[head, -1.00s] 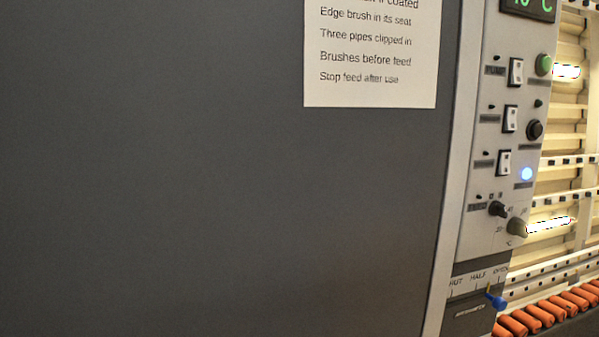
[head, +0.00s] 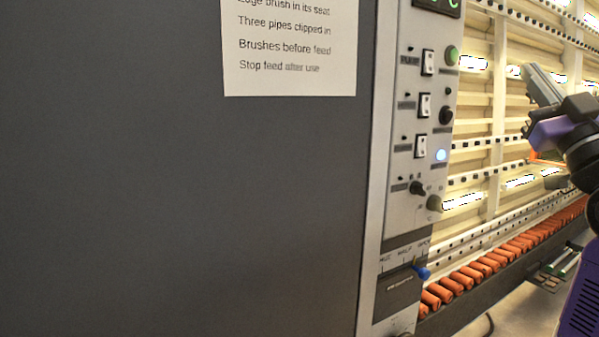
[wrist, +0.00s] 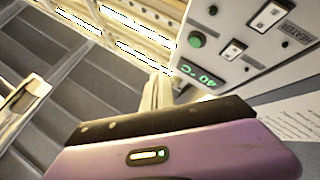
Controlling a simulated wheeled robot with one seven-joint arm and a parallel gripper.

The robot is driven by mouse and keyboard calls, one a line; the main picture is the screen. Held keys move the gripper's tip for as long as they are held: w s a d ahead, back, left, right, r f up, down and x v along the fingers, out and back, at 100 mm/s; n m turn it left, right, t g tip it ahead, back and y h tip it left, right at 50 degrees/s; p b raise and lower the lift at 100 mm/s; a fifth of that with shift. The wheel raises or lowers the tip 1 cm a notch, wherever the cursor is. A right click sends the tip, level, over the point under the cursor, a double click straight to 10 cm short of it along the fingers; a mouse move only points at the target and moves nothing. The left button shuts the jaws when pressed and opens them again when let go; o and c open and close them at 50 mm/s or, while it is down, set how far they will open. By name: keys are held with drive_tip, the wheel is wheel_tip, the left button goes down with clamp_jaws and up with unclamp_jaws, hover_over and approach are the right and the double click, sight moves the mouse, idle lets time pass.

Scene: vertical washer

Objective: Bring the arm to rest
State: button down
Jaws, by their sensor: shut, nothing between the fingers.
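My gripper (head: 530,72) shows at the right of the head view, raised in front of the lit washer interior. Its grey fingers point up and left and are together, with nothing held. In the wrist view the fingertips (wrist: 158,90) show past my purple gripper housing, close below the control panel (wrist: 240,50) in the picture. I cannot tell whether they touch it. In the head view the control panel (head: 408,190) stands left of my gripper, with clear space between them in the picture.
A dark grey cabinet face (head: 180,200) with an instruction sheet (head: 290,50) fills the left. A blue-tipped lever (head: 422,273) sits below the panel switches. A row of orange rollers (head: 470,278) runs along the washer's bottom. Pale rails (head: 495,130) lie behind my gripper.

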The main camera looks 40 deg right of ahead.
drive_tip(key=w+a+f+m+g+h, duration=0.2)
drive_tip(key=w+f+m, duration=0.2)
drive_tip(key=f, duration=0.8)
drive_tip(key=w+a+f+m+y, duration=0.1)
drive_tip(key=w+a+f+y, duration=0.1)
drive_tip(key=a+f, duration=0.75)
drive_tip(key=w+a+f+y, duration=0.2)
drive_tip(key=a+f, duration=0.4)
drive_tip(key=f, duration=0.6)
drive_tip(key=s+a+f+n+y, duration=0.2)
drive_tip(key=s+a+f+y, duration=0.1)
drive_tip(key=a+f, duration=0.35)
drive_tip(key=s+a+f+n+y, duration=0.1)
drive_tip(key=s+a+f+y, duration=0.1)
drive_tip(key=a+f+y, duration=0.45)
drive_tip(key=s+a+f+n+g+y, duration=0.4)
drive_tip(key=s+a+f, duration=0.4)
drive_tip(key=s+a, duration=0.5)
drive_tip(key=shift+a+f+n+y, duration=0.25)
drive_tip(key=shift+f+n+y, duration=0.1)
drive_tip(key=shift+n, duration=0.25)
